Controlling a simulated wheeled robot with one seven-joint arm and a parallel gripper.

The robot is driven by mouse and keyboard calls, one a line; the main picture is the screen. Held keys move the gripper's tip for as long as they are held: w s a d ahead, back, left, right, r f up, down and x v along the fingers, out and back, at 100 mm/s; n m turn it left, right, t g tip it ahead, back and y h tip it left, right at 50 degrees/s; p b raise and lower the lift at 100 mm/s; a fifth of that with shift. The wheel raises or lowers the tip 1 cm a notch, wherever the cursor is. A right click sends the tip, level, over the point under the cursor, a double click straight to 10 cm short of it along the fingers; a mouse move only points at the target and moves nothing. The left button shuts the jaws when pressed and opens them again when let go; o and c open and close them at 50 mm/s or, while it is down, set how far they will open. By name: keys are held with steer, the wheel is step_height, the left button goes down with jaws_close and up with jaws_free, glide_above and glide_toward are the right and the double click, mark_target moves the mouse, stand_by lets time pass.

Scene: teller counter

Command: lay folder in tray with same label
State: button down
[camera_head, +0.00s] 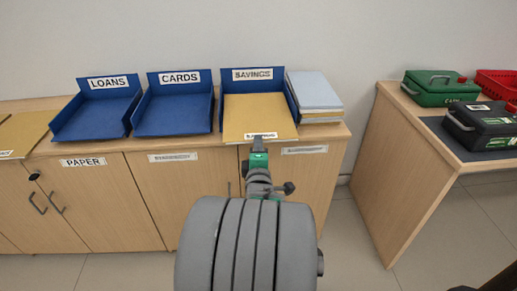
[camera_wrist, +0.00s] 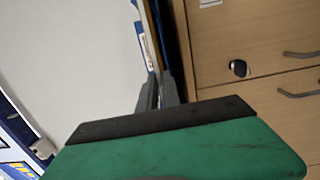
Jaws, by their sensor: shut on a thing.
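A tan folder (camera_head: 258,112) lies flat in or just over the blue tray labelled SAVINGS (camera_head: 224,80). The folder's front edge carries a white label (camera_head: 261,135), which looks like SAVINGS but is small. My gripper (camera_head: 259,143) is shut on the folder's front edge, near that label. In the wrist view my gripper (camera_wrist: 160,92) shows the folder (camera_wrist: 155,30) edge-on between its fingers. Whether the folder rests on the tray floor is hidden. The LOANS tray (camera_head: 98,115) and CARDS tray (camera_head: 173,115) stand to the left, both empty.
Grey and tan folders are stacked (camera_head: 316,90) right of the SAVINGS tray. Another tan folder (camera_head: 22,132) lies at the cabinet's left end. A side table (camera_head: 390,108) at right holds a green box (camera_head: 434,88), a black box (camera_head: 482,125) and a red basket (camera_head: 497,82).

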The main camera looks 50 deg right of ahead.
mark_target(257, 130)
steer(key=x, duration=0.5)
steer(key=shift+w+a+f, duration=0.1)
steer(key=shift+w+a, duration=0.05)
steer(key=shift+a, duration=0.05)
steer(key=shift+d+f+b, duration=0.1)
steer(key=shift+f+b, duration=0.2)
steer(key=shift+b, duration=0.1)
steer(key=shift+r, duration=0.1)
steer(key=c, duration=1.5)
jaws_free()
